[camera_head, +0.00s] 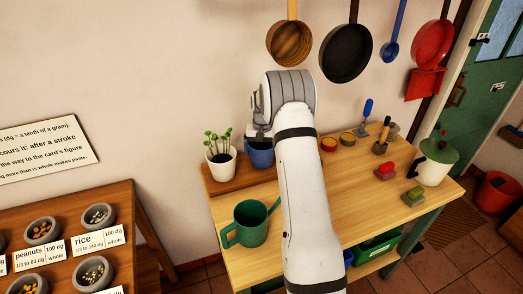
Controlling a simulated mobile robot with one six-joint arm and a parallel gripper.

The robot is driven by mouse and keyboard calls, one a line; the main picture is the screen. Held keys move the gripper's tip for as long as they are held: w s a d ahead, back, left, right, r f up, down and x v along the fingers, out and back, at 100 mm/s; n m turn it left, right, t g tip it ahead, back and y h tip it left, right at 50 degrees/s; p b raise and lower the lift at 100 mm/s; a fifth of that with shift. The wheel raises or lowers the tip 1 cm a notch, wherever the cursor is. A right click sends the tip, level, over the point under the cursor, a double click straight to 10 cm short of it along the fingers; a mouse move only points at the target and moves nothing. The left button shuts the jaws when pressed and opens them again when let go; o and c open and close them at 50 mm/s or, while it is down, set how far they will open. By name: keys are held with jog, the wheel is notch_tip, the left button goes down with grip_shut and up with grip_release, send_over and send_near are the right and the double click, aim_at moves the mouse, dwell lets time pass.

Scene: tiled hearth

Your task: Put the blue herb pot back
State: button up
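The blue pot (261,157) is at the back left of the wooden table, just right of a white pot with green sprouts (219,163). My arm covers its right side, and I see no herb leaves on it. My gripper (259,138) is at the top of the blue pot, with its dark end over or against the rim. The fingers are too small and hidden to show whether they hold the pot. Both pots appear to be at a brown board (222,185) along the table's back edge. I cannot tell whether the blue pot rests on it.
A green watering can (251,223) stands at the table's front left. Small bowls, tools, red and green blocks and a cream canister (436,160) are on the right. Pans (346,53) hang above. A stand with bowls and cards (100,239) is at left.

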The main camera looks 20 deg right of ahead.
aim_at(263, 148)
jog(key=shift+f, duration=0.25)
jog(key=o, duration=1.1)
jog(key=shift+r, duration=0.1)
jog(key=shift+r+b, duration=0.3)
jog(key=shift+r, duration=0.05)
notch_tip(263, 148, up, 7)
jog(key=shift+r+b, duration=0.1)
jog(key=shift+b, duration=0.6)
